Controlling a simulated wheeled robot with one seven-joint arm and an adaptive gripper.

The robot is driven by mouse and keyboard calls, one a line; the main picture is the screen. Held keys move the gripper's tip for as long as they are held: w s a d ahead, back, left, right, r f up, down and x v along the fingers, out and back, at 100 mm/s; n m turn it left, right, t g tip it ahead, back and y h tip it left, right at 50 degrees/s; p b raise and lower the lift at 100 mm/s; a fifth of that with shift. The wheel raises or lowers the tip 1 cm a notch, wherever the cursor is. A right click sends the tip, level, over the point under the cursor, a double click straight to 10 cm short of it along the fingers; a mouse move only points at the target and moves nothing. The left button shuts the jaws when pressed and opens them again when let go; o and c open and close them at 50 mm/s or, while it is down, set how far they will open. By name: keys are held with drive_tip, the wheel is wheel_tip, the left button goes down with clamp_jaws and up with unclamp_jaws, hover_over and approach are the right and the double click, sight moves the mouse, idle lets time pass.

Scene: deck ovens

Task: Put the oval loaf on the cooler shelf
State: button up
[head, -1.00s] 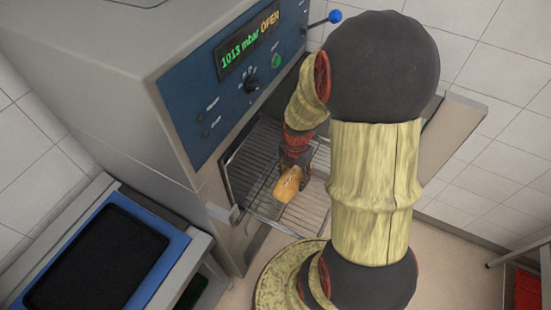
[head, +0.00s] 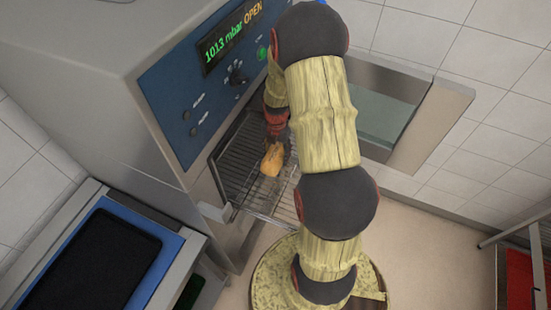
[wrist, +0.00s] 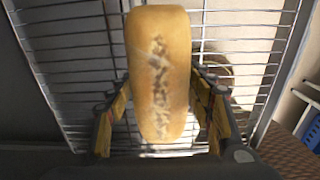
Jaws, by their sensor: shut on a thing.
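The oval loaf (head: 272,159) is golden brown and hangs from my gripper (head: 279,138) over the wire rack shelf (head: 238,165) of the cooler. In the wrist view the loaf (wrist: 158,75) stands lengthwise between the two fingers of my gripper (wrist: 160,115), which is shut on it. The shelf's wires (wrist: 75,70) show behind the loaf on both sides. I cannot tell from these views whether the loaf touches the wires.
The cooler's blue panel (head: 185,85) reads 1013 mbar OPEN, above the open chamber. Its open door (head: 433,125), with a window, stands to the right. A dark tray surface with a blue border (head: 160,262) is at lower left. A red thing (head: 518,280) is at lower right.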

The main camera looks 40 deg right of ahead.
sight(276, 148)
drive_tip(key=shift+w+d+f, duration=0.15)
drive_tip(key=shift+w+f, duration=0.15)
drive_tip(key=shift+f, duration=0.05)
drive_tip(key=shift+w+d+f, duration=0.1)
drive_tip(key=shift+w+f, duration=0.05)
drive_tip(key=shift+f, duration=1.5)
drive_tip(key=shift+f, duration=0.1)
drive_tip(key=shift+f+b, duration=0.15)
drive_tip(key=shift+b, duration=0.2)
drive_tip(key=o, duration=1.3)
wheel_tip(276, 148, up, 12)
drive_tip(key=shift+r+p, duration=0.25)
drive_tip(key=shift+p, duration=0.5)
